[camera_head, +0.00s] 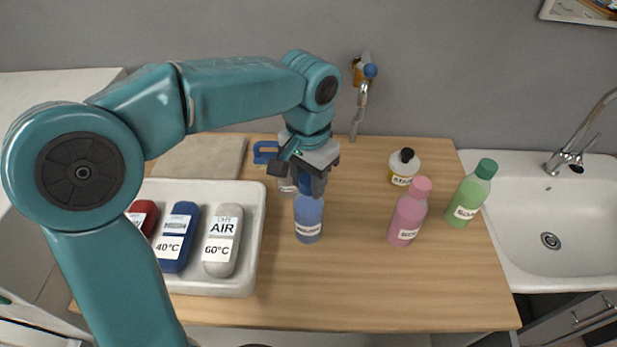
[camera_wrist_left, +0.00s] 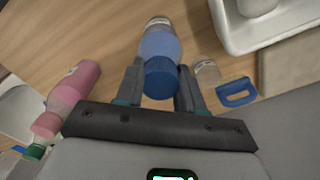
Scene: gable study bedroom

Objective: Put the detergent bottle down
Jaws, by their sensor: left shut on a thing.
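The blue detergent bottle (camera_head: 308,220) stands upright, its base at or just above the wooden counter (camera_head: 350,290); I cannot tell whether it touches. My left gripper (camera_head: 312,183) is above it and shut around its dark blue cap. In the left wrist view, the cap (camera_wrist_left: 162,80) of the same bottle (camera_wrist_left: 160,42) sits between the two fingers of my left gripper (camera_wrist_left: 161,88). Part of the cap is hidden by the fingers in the head view. My right gripper is not in view.
A white tray (camera_head: 255,235) with red, blue and grey labelled items is left. A small clear container (camera_wrist_left: 207,72) and blue-handled thing (camera_head: 265,152) are close behind. Pink (camera_head: 408,217), green (camera_head: 467,197) and yellow-white (camera_head: 403,168) bottles stand right, before the sink (camera_head: 545,205). Front counter is clear.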

